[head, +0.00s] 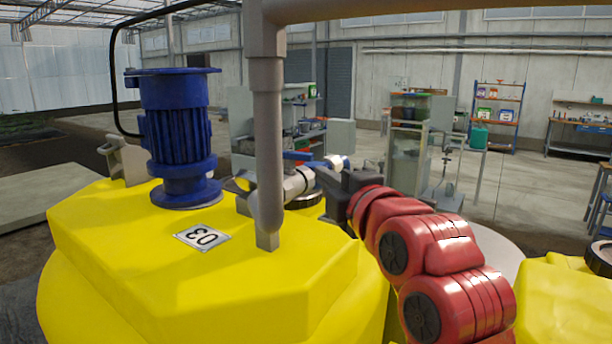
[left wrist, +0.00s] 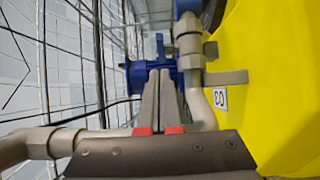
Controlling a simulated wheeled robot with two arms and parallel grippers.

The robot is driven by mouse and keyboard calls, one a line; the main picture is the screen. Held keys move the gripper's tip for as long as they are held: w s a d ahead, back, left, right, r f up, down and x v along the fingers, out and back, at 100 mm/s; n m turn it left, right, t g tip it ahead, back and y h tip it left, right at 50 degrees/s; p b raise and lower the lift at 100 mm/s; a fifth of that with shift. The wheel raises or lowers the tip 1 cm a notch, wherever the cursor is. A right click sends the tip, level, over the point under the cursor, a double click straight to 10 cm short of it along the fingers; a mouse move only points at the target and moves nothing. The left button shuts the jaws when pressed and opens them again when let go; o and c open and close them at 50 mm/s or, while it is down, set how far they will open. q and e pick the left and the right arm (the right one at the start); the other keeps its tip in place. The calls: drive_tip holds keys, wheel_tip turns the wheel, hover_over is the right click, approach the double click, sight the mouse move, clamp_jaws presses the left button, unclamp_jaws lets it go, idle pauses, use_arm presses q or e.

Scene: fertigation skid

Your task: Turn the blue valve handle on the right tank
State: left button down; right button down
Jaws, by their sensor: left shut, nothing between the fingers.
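A yellow tank (head: 110,235) labelled 03 fills the left and middle of the head view. A blue part, probably the handle, shows at the top edge (left wrist: 187,8). My right gripper is not in view.
A blue motor (head: 177,135) stands on the tank left of the grey upright pipe (head: 268,130), which blocks part of the view. Another yellow tank (head: 565,305) is at the lower right. Shelves (head: 497,115) and a workbench (head: 580,135) stand far back beyond open floor.

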use_arm(q)
drive_tip(key=p, duration=0.4)
approach(294, 156)
drive_tip(key=x, duration=0.4)
drive_tip(key=shift+w+a+r, duration=0.15)
drive_tip(key=shift+w, duration=0.1)
drive_tip(key=shift+w+a, duration=0.2)
drive_tip(key=shift+w, duration=0.3)
